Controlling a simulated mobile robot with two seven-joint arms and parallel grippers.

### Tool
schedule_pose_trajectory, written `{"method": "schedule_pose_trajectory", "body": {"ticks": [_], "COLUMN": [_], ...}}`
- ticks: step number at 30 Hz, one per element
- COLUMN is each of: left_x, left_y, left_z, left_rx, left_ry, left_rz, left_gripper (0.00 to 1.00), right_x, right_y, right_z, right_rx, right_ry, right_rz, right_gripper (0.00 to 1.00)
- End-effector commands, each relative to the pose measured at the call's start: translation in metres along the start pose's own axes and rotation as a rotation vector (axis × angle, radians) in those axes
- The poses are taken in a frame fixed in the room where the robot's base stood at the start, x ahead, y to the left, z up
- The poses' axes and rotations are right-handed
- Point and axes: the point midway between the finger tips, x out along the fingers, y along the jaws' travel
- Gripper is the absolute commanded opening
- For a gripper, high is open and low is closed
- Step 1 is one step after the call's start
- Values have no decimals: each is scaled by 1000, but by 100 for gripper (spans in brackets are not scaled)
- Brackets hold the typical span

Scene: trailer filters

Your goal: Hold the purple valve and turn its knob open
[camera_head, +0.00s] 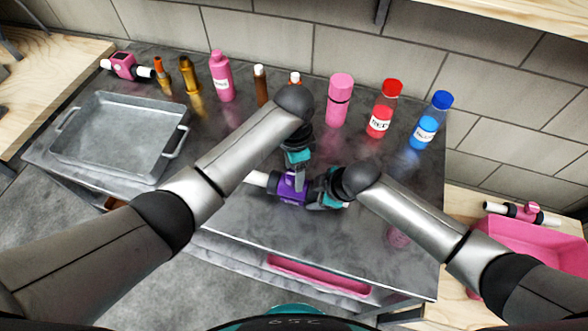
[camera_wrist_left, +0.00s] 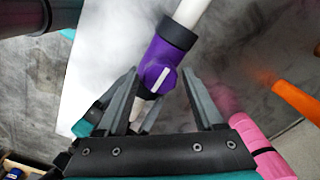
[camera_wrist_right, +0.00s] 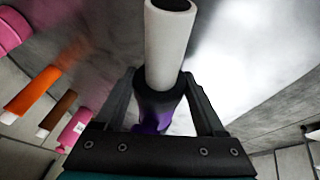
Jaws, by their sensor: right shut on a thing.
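The purple valve (camera_head: 292,187) is held at the middle of the grey counter, with a white pipe end pointing left. My right gripper (camera_head: 320,202) is shut on its right-hand end; in the right wrist view the dark collar (camera_wrist_right: 158,100) sits between the fingers, with the white pipe (camera_wrist_right: 168,45) beyond. My left gripper (camera_head: 299,180) is open above the valve. In the left wrist view the purple body (camera_wrist_left: 160,62) and its knob, with a white bar (camera_wrist_left: 160,78), lie just ahead, between the two spread fingers (camera_wrist_left: 163,90). Contact with the knob cannot be told.
A grey metal tray (camera_head: 98,178) stands at the left. Several bottles line the back, including a pink one (camera_head: 340,100), a red one (camera_head: 381,112) and a blue one (camera_head: 430,122). A pink bin (camera_head: 530,255) with another valve is at the right.

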Motion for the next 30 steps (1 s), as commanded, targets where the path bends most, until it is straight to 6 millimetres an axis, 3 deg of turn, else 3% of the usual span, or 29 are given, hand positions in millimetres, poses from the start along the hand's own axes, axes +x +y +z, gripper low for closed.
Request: {"method": "schedule_pose_trajectory", "body": {"ticks": [3, 14, 19, 30], "left_x": [0, -6, -29, -103], "left_y": [0, 0, -1, -1], "left_z": [0, 0, 0, 0], "left_rx": [1, 2, 2, 2], "left_ry": [0, 1, 3, 2], "left_rz": [0, -1, -4, -4], "left_gripper": [84, 84, 84, 84], "right_x": [0, 0, 0, 0], "right_y": [0, 0, 0, 0], "right_z": [1, 0, 0, 0], "right_rx": [0, -1, -2, -2], "right_ry": [-1, -1, -1, 0], "right_rz": [0, 0, 0, -1], "right_gripper": [0, 0, 0, 0]}}
